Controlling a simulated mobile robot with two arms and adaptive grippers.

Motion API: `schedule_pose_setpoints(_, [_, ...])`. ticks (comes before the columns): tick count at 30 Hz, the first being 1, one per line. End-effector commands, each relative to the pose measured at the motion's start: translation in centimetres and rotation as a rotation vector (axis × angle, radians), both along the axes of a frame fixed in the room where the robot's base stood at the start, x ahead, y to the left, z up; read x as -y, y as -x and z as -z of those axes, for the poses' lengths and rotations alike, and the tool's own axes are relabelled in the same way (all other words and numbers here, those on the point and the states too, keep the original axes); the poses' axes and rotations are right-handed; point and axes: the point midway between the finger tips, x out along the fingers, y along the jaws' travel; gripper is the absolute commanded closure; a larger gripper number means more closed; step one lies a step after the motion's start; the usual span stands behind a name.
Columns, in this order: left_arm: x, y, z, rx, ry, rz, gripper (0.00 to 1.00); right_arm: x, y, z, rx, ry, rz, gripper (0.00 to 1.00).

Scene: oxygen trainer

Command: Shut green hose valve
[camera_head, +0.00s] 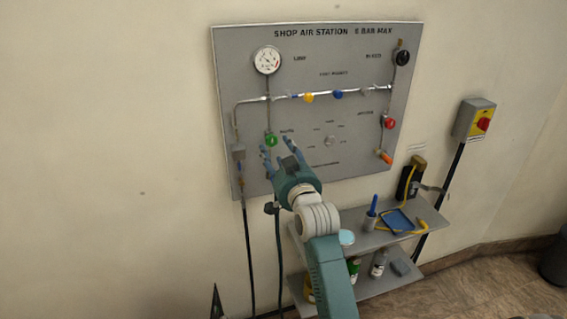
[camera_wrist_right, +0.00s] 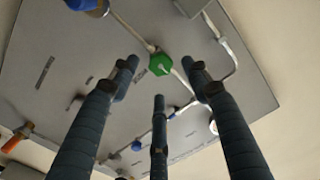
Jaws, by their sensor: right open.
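The green hose valve (camera_head: 271,140) is a round green knob at the lower left of the grey wall panel (camera_head: 330,45). My right gripper (camera_head: 277,150) is open just in front of the panel, its fingers pointing up toward the green valve. In the right wrist view, the green valve (camera_wrist_right: 160,64) shows in full between and beyond the spread fingers of my right gripper (camera_wrist_right: 160,80). No finger is visibly shut on it; the exact gap to it cannot be told. My left gripper is not in view.
A gauge (camera_head: 267,60), yellow knob (camera_head: 309,97), blue knob (camera_head: 338,94), red knob (camera_head: 390,122) and orange handle (camera_head: 384,157) are on the panel. Pipes run between them. A shelf (camera_head: 350,222) with a blue tray (camera_head: 398,220) stands below right. A switch box (camera_head: 474,120) is at right.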

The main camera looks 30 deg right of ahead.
Motion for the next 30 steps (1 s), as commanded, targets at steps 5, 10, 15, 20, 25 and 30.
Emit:
schedule_pose_setpoints(5, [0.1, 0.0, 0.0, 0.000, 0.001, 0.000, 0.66, -0.9, 3.7, 0.1, -0.002, -0.001, -0.001, 0.53])
schedule_pose_setpoints(10, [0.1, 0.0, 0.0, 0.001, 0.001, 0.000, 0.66, -1.4, 5.9, 0.1, -0.002, -0.001, -0.001, 0.53])
schedule_pose_setpoints(15, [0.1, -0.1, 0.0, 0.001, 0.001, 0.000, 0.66, -1.5, 6.6, 0.0, -0.001, -0.001, 0.000, 0.53])
schedule_pose_setpoints(20, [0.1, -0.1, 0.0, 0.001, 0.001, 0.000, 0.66, -1.5, 6.6, 0.0, -0.001, -0.001, 0.000, 0.53])
schedule_pose_setpoints(25, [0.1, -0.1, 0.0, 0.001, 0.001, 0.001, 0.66, -1.5, 6.6, 0.0, -0.001, -0.001, 0.000, 0.53])
schedule_pose_setpoints(30, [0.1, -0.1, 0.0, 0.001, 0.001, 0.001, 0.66, -1.6, 6.5, 0.3, -0.006, -0.001, -0.002, 0.53])
